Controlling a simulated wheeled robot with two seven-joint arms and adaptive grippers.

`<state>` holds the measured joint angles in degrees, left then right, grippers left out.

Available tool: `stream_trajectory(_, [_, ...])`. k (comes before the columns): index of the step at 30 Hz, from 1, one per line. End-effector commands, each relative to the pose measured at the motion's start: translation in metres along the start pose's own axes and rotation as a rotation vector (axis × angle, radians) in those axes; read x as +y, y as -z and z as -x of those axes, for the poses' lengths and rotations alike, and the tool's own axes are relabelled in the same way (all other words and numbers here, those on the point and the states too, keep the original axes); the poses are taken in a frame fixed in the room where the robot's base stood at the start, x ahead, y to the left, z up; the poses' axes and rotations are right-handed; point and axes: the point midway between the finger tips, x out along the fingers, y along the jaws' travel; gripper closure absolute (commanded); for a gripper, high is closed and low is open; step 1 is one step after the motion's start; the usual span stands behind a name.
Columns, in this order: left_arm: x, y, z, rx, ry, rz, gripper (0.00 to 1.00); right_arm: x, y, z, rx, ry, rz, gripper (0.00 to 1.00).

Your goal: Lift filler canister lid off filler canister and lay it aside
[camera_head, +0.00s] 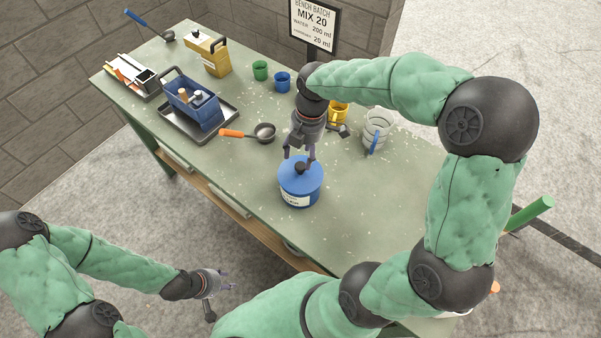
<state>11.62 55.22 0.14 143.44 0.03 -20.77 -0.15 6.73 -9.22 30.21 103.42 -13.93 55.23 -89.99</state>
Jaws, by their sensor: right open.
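The blue filler canister (298,198) stands upright near the bench's front edge, with a pale label on its front. Its blue lid (301,180) sits on top and has a dark round knob (300,168). My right gripper (300,158) points down just above the lid, open, with its fingers on either side of the knob. I cannot tell whether the fingers touch it. My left gripper (232,281) hangs over the floor in front of the bench, apart from everything, and looks open and empty.
A ladle (264,132) with an orange handle lies left of the canister. Bench (250,190) left of the canister is clear.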

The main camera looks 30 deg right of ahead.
Motion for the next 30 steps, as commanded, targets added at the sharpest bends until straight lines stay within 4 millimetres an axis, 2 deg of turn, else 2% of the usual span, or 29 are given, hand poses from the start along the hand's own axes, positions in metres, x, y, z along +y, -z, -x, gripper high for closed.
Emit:
stream_trajectory(12, [-0.005,0.001,-0.014,0.0,0.0,0.0,0.6,-0.007,0.0,-0.049,0.001,0.001,-0.001,0.4])
stream_trajectory(19, [-0.005,0.001,-0.013,0.0,0.0,0.0,0.6,-0.007,0.0,-0.049,0.0,0.0,0.0,0.4])
stream_trajectory(20, [-0.005,0.001,-0.013,0.0,0.0,0.0,0.6,-0.007,0.0,-0.049,0.0,0.0,0.0,0.46])
stream_trajectory(24, [-0.005,0.001,-0.013,0.0,0.0,0.0,0.6,-0.007,0.0,-0.049,0.0,0.0,0.0,0.85])
stream_trajectory(26, [-0.005,0.001,-0.013,0.0,0.0,0.0,0.6,-0.007,0.0,-0.049,0.0,0.0,0.0,1.0])
stream_trajectory(30, [-0.005,0.001,-0.013,0.0,0.0,0.0,0.6,-0.007,0.0,-0.049,0.0,0.0,0.0,1.0])
